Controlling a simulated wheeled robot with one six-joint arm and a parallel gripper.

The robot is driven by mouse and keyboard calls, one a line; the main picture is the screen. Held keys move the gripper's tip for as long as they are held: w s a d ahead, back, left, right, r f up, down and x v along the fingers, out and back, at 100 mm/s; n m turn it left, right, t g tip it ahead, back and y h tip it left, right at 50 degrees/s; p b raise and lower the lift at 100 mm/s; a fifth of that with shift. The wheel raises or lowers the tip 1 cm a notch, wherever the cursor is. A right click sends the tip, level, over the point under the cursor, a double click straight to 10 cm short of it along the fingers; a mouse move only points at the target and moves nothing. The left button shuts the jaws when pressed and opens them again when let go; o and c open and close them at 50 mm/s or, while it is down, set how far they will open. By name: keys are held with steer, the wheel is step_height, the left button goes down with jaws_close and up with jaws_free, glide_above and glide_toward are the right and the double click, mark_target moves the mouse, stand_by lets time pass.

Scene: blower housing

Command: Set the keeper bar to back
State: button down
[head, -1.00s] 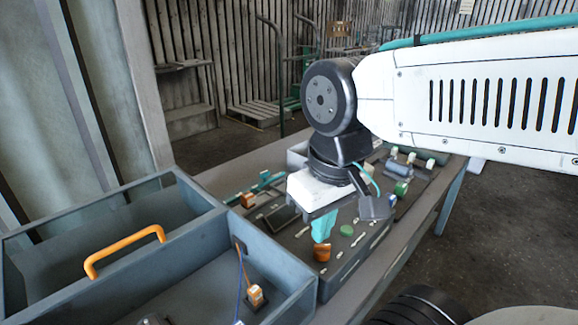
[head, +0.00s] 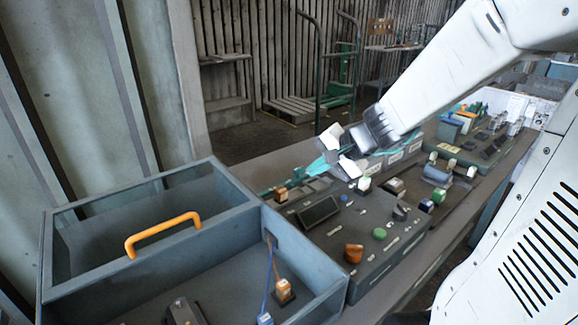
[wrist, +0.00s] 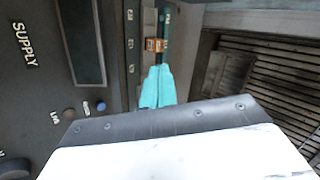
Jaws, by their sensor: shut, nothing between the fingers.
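A small orange block (head: 281,195), which looks like the keeper bar's handle, sits at the panel's far left end. In the wrist view the orange block (wrist: 156,45) sits across a dark strip, next to printed marks too small to read. My gripper (head: 318,166) is above the panel's far edge, to the right of the block in the head view. Its teal fingers (wrist: 158,72) are shut and empty, pointing at the block with a small gap in the picture. I cannot tell whether they touch it.
The dark control panel (head: 385,262) carries a screen (head: 318,212), an orange knob (head: 353,253) and a green button (head: 379,234). A grey open box (head: 160,181) with an orange handle (head: 163,233) stands at the left. More devices line the bench at right.

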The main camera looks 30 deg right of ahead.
steer(key=d+f+m, duration=0.1)
steer(key=d, duration=0.1)
steer(key=w+d+f+m+h, duration=0.1)
steer(key=d+m, duration=0.1)
steer(key=d, duration=0.1)
steer(key=w+d+f+m+t+h, duration=0.1)
steer(key=d, duration=0.2)
steer(key=shift+w+d, duration=0.1)
steer(key=shift+w, duration=0.15)
glide_toward(300, 176)
step_height(300, 176, down, 3)
steer(key=shift+s+r, duration=0.1)
steer(key=shift+s, duration=0.1)
steer(key=w, duration=0.1)
steer(key=w+a, duration=0.1)
steer(key=w, duration=0.1)
steer(key=shift+w, duration=0.55)
